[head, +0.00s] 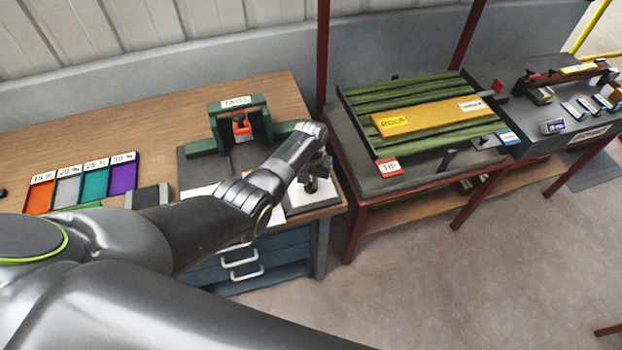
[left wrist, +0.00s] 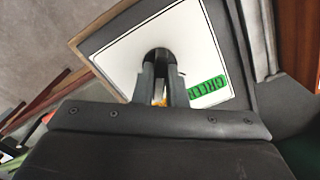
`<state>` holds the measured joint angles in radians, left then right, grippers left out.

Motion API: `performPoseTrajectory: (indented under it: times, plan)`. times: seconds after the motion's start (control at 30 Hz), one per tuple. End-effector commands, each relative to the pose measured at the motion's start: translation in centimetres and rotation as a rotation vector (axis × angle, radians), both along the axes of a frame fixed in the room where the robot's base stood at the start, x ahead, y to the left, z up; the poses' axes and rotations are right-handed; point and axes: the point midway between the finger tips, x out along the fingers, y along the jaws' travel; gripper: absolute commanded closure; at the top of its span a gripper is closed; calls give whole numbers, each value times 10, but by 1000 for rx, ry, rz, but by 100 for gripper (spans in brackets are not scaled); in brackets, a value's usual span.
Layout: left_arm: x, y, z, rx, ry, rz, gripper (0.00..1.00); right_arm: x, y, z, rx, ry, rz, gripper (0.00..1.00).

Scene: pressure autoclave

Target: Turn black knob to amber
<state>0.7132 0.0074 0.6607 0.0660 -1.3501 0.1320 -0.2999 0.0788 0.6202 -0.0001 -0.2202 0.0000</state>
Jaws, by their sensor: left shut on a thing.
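The black knob (left wrist: 158,54) stands on a white plate (left wrist: 125,58) with a dark border. My left gripper (left wrist: 162,78) is shut on the knob, its fingers covering much of it. A green label reading GREEN (left wrist: 208,87) lies on the plate to the right of the fingers. A small amber patch (left wrist: 159,102) shows between the fingers; the rest of it is hidden. In the head view my left gripper (head: 312,184) is over the white plate (head: 298,202) at the bench's right end, and the arm hides part of it. The right gripper is not in view.
A green frame (head: 262,108) stands behind the arm on the wooden bench (head: 130,120). Coloured trays (head: 95,183) lie at the left. A red-framed table (head: 364,187) with green slats and a yellow bar stands close on the right.

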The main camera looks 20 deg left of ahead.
Motion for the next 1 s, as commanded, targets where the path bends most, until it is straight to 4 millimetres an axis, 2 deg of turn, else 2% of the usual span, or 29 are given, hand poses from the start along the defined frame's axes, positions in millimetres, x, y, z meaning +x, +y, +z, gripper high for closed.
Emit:
performPoseTrajectory:
  times: [0.5, 0.53, 0.7, 1.0]
  plan:
    - [1, 0, 1, 1, -3, -22, 100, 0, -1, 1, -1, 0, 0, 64]
    - [1, 0, 1, 1, -4, -22, 87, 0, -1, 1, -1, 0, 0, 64]
    - [1, 0, 1, 1, -3, -21, 66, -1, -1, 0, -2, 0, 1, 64]
    - [1, 0, 1, 0, -1, -20, 66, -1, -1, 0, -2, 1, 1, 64]
